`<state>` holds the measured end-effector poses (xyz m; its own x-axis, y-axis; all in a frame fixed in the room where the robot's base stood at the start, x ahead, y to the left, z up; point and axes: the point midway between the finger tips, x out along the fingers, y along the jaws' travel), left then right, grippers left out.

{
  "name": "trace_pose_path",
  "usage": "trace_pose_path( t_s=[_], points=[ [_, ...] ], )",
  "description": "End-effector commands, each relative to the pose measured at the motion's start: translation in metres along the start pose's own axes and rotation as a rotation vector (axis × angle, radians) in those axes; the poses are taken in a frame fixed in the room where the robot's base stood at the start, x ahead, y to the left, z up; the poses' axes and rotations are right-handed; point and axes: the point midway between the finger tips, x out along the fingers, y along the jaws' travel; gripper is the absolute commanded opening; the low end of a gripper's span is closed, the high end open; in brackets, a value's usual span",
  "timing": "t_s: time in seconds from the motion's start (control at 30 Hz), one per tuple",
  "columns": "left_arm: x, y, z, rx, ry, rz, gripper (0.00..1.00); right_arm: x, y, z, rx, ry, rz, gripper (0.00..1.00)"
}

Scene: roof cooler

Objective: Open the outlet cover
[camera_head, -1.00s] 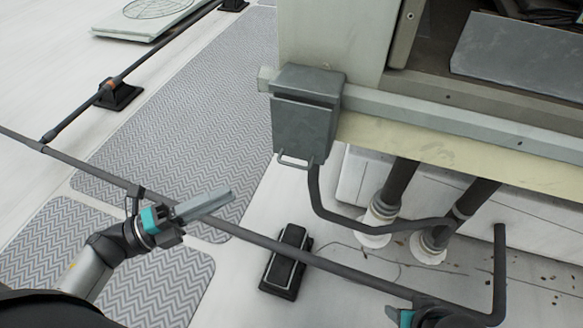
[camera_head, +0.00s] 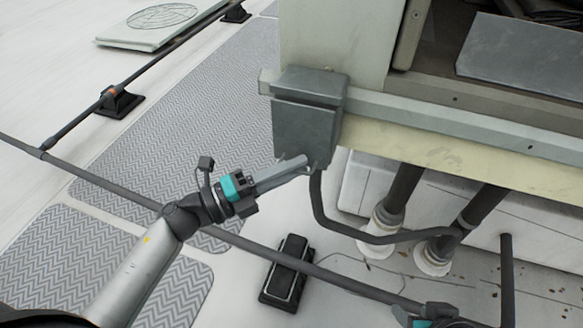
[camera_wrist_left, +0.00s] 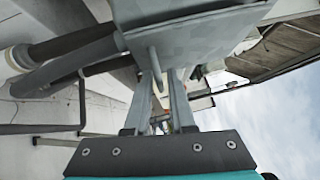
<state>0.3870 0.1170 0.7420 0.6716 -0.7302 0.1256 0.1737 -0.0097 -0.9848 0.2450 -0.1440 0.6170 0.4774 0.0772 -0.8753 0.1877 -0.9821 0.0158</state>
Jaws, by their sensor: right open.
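The outlet cover (camera_head: 305,125) is a grey metal box lid mounted on the corner of the large unit, and it looks shut. Its wire handle at the bottom edge is mostly hidden by my left fingers in the head view. My left gripper (camera_head: 298,164) has its fingertips at that lower edge. In the left wrist view the two fingers (camera_wrist_left: 162,82) stand apart, with a short handle bar (camera_wrist_left: 154,62) showing at their tips under the cover (camera_wrist_left: 190,35). I cannot tell whether they touch it. My right gripper (camera_head: 430,316) is only partly visible at the bottom edge, open.
A grey cable (camera_head: 335,222) runs down from the box. Thick pipes (camera_head: 400,195) stand under the unit. Patterned walkway mats (camera_head: 165,150) lie at left.

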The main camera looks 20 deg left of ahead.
Motion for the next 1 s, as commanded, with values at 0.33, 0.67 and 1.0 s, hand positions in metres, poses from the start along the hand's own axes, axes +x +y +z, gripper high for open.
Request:
trace_pose_path(
  t_s=[0.33,0.67,1.0],
  points=[
    [-0.0002,-0.0001,0.0001,0.000,0.000,0.000,0.02,0.0001,-0.0001,0.0003,-0.001,-0.001,0.000,0.50],
    [-0.0004,-0.0001,0.0002,0.000,0.000,0.000,0.00,0.0002,-0.0002,0.0006,-0.001,-0.002,0.000,0.50],
    [-0.0005,0.0000,0.0003,0.001,0.000,0.000,0.00,0.0003,-0.0001,0.0006,-0.001,-0.002,0.000,0.50]
  ],
)
